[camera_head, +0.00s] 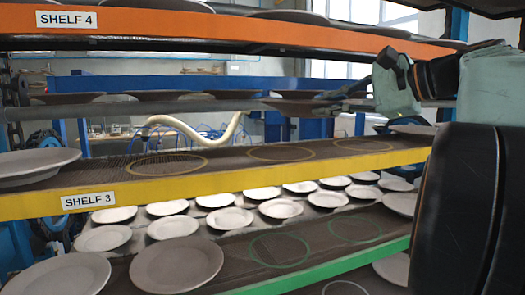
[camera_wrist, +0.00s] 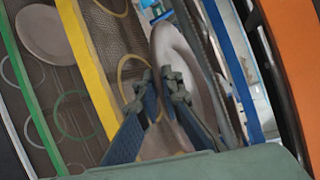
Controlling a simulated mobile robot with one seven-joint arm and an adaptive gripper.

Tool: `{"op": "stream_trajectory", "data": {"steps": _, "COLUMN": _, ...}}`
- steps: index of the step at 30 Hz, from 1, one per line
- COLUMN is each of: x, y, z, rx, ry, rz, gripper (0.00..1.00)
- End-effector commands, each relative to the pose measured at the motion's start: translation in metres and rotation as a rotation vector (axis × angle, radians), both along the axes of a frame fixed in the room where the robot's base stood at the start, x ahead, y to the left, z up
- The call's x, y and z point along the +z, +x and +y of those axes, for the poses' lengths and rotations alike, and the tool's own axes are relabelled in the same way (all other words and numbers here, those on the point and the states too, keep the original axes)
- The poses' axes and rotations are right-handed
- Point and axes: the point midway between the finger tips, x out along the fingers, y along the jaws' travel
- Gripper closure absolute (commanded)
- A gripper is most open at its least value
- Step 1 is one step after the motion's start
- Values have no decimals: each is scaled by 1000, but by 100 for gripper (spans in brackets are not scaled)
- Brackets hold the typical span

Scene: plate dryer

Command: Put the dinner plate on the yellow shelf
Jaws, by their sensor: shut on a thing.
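My gripper (camera_head: 350,90) reaches in from the right in the head view, above the yellow shelf. In the wrist view its fingers (camera_wrist: 158,88) are closed on the rim of a grey dinner plate (camera_wrist: 170,50). The plate shows nearly edge-on in the head view (camera_head: 305,104), held roughly level above the shelf, apart from it. The yellow shelf (camera_head: 130,190), labelled SHELF 3, has a dark mesh surface with yellow circles. Three circles are empty in the head view. One yellow circle shows beside the held plate in the wrist view (camera_wrist: 122,75).
One plate (camera_head: 35,165) rests at the shelf's left end, another (camera_head: 412,130) towards the right. A dark shelf with plates (camera_head: 145,95) and the orange SHELF 4 (camera_head: 250,30) are above. The green-edged shelf (camera_head: 320,268) is below. Several plates (camera_head: 230,218) lie lower behind.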

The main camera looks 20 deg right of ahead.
Motion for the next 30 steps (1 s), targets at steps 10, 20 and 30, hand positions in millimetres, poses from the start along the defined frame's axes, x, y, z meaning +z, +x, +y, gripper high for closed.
{"op": "stream_trajectory", "data": {"steps": 10, "x": -44, "y": 62, "z": 26, "rx": 0, "ry": 1, "rz": -3, "gripper": 100}}
{"op": "stream_trajectory", "data": {"steps": 20, "x": -70, "y": 83, "z": 34, "rx": -1, "ry": -1, "rz": -6, "gripper": 100}}
{"op": "stream_trajectory", "data": {"steps": 30, "x": -107, "y": 88, "z": 37, "rx": -1, "ry": -1, "rz": -6, "gripper": 100}}
